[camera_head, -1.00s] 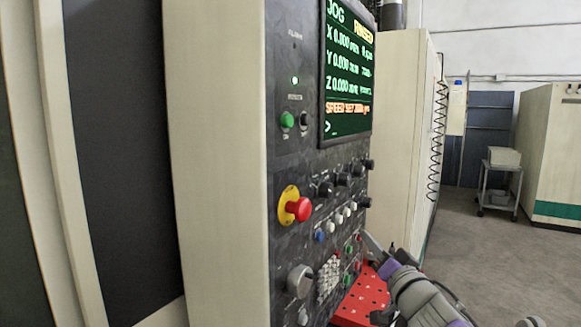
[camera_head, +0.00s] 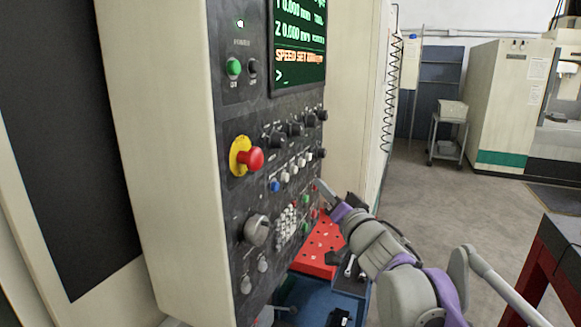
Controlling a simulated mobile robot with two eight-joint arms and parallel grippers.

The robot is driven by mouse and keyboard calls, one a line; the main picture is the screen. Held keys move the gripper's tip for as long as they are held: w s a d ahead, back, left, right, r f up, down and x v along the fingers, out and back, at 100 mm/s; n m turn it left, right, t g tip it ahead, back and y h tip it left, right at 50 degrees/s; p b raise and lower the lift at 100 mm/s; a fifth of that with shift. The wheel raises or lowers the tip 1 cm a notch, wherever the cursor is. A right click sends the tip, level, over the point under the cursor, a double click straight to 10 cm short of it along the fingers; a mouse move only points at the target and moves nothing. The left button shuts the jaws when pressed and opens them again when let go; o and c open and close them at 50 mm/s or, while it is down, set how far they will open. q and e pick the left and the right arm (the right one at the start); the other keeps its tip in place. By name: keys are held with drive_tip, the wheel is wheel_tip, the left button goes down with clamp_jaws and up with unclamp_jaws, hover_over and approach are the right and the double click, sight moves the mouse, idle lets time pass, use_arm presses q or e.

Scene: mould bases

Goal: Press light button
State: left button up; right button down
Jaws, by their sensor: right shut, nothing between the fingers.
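The machine's control panel (camera_head: 232,205) is dark and upright. It carries a row of small round buttons, with a blue button (camera_head: 275,186) at the near end and white buttons (camera_head: 293,167) beyond it. Small green and red buttons (camera_head: 305,200) sit lower, beside a white keypad (camera_head: 286,220). I cannot read which one is the light button. My right gripper (camera_head: 319,185) reaches in from the right, shut and empty, its tip close to the panel's far edge near the small buttons. I cannot tell if it touches. My left gripper is out of view.
A red emergency stop (camera_head: 252,159) on a yellow ring and several black knobs (camera_head: 294,127) stick out of the panel. A red perforated surface (camera_head: 318,246) lies below. A grey cart (camera_head: 447,138) stands at the back. Open floor (camera_head: 420,205) lies to the right.

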idle(0.4)
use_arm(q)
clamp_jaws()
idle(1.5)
